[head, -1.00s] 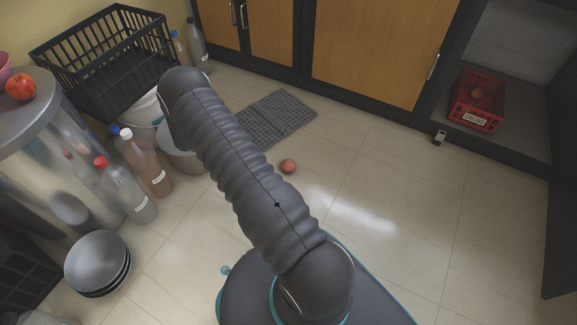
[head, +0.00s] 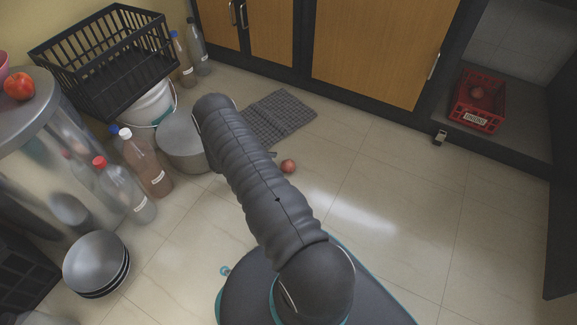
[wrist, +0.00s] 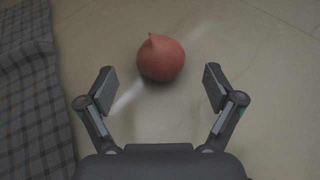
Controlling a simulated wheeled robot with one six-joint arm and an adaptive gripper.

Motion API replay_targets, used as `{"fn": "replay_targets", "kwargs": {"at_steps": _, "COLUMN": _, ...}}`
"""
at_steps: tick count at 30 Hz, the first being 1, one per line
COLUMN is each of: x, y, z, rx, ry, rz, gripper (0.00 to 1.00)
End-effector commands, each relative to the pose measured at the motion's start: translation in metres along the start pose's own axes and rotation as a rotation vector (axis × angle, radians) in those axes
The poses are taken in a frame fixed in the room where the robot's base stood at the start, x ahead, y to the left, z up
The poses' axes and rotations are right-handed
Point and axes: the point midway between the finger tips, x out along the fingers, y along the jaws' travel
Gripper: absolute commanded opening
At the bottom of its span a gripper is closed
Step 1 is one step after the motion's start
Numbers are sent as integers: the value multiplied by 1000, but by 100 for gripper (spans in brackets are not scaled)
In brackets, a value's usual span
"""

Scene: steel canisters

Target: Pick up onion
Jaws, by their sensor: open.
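A reddish onion (head: 288,166) lies on the tiled floor beside the dark checked mat. In the wrist view the onion (wrist: 161,58) sits beyond and between the two fingers, with its pointed tip up. My gripper (wrist: 158,88) is open and empty, and its fingers are apart from the onion. In the head view my arm hides most of the gripper; only a small dark part shows near the onion. Another onion-like round item (head: 478,93) lies in a red crate (head: 462,112) with a label at the right.
The checked mat (head: 283,113) lies flat behind the onion and shows at the left of the wrist view. A steel pot (head: 180,150), bottles (head: 150,165) and stacked bowls (head: 95,262) stand at the left. The floor right of the onion is clear.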

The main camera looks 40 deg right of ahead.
Motion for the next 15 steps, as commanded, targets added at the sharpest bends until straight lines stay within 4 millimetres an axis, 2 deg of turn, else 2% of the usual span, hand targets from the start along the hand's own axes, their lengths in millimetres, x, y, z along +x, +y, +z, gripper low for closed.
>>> {"fn": "replay_targets", "kwargs": {"at_steps": 5, "x": 8, "y": 0, "z": -1, "rx": 0, "ry": 0, "rz": 0, "gripper": 91}}
{"fn": "replay_targets", "kwargs": {"at_steps": 15, "x": 50, "y": 0, "z": -3, "rx": 1, "ry": 0, "rz": -2, "gripper": 91}}
